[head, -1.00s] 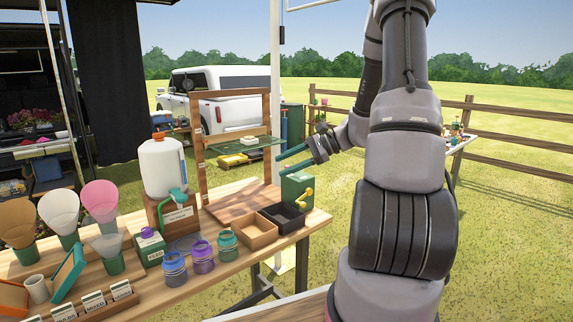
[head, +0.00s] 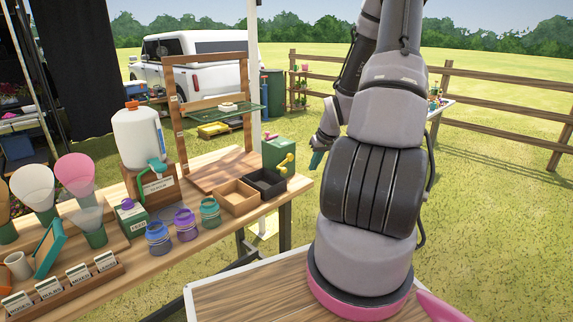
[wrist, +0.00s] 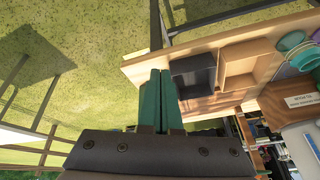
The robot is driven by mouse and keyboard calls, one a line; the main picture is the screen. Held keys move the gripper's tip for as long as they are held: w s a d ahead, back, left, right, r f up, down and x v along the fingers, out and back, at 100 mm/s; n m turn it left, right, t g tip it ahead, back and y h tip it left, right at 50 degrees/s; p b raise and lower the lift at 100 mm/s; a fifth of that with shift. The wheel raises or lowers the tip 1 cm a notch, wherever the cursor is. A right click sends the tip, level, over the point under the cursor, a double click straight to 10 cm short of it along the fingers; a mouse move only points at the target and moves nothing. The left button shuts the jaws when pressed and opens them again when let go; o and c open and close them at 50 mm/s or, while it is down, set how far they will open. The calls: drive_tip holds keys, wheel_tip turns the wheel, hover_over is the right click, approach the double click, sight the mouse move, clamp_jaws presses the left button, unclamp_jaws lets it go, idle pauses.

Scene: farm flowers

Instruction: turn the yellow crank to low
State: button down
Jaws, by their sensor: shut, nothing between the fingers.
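The yellow crank (head: 287,160) sits on the front of a green box (head: 276,147) at the right end of the wooden table (head: 183,250) in the head view. Its setting marks are too small to read. My gripper (head: 316,161) has teal fingers and hangs just right of the crank, pointing down and apart from it in the picture. Much of it is hidden behind my arm. I cannot make out the crank in the wrist view.
A black tray (head: 265,176) and a wooden tray (head: 237,206) stand left of the crank; the black tray also shows in the wrist view (wrist: 193,92). A wooden frame (head: 176,126) stands behind. Several jars line the table front. Grass right of the table is open.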

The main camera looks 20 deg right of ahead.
drive_tip(key=w+a+r+n+t+y, duration=0.1)
drive_tip(key=w+a+r+n+t, duration=0.1)
drive_tip(key=w+r+n+t, duration=0.4)
drive_tip(key=g, duration=0.1)
hover_over(285, 170)
drive_tip(key=s, duration=0.2)
wheel_tip(285, 170, down, 10)
drive_tip(key=shift+w+d+f, duration=0.1)
drive_tip(key=shift+w+f, duration=0.1)
drive_tip(key=shift+f, duration=0.3)
drive_tip(key=shift+w+f, duration=0.15)
drive_tip(key=shift+f, duration=0.3)
drive_tip(key=shift+f, duration=0.3)
drive_tip(key=shift+a+f+n+t+h, duration=0.3)
drive_tip(key=shift+f+n+h, duration=0.1)
drive_tip(key=shift+f+h, duration=0.25)
drive_tip(key=shift+s+d+f, duration=0.1)
drive_tip(key=shift+d+f, duration=0.05)
drive_tip(key=shift+f, duration=0.1)
drive_tip(key=shift+d+f, duration=0.2)
drive_tip(key=shift+f, duration=0.5)
drive_tip(key=shift+d+f, duration=0.2)
drive_tip(key=shift+f, duration=0.45)
drive_tip(key=shift+w, duration=0.2)
